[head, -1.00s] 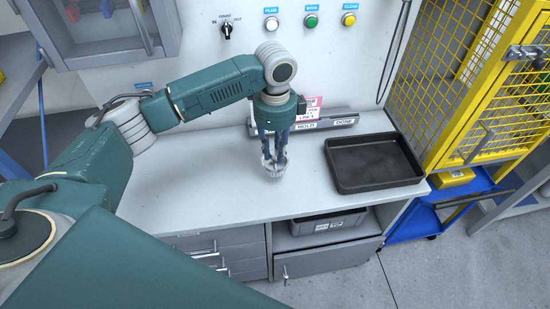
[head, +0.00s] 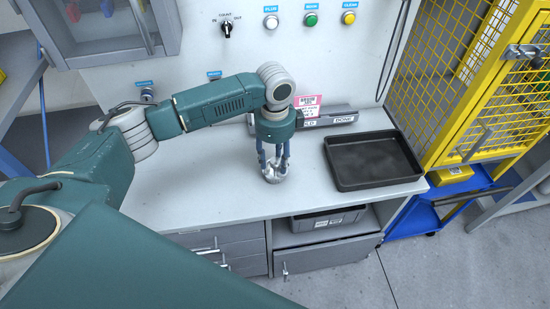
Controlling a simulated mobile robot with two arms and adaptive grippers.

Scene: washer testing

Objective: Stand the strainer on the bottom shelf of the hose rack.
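My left gripper (head: 273,169) points straight down above the grey worktop, left of the black tray. Its fingers are around a small whitish, metallic piece (head: 273,177), which looks like the strainer. The piece is at the fingertips, low over the worktop; whether it touches the surface I cannot tell. The fingers partly cover it. My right gripper is not in view. I cannot make out the hose rack or its bottom shelf in this view.
A black tray (head: 345,186) lies on the right of the worktop (head: 200,200). A sign holder (head: 338,117) with labels stands behind the gripper. A yellow mesh cage (head: 470,90) and blue cart (head: 415,225) are at the right. The worktop's front left is clear.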

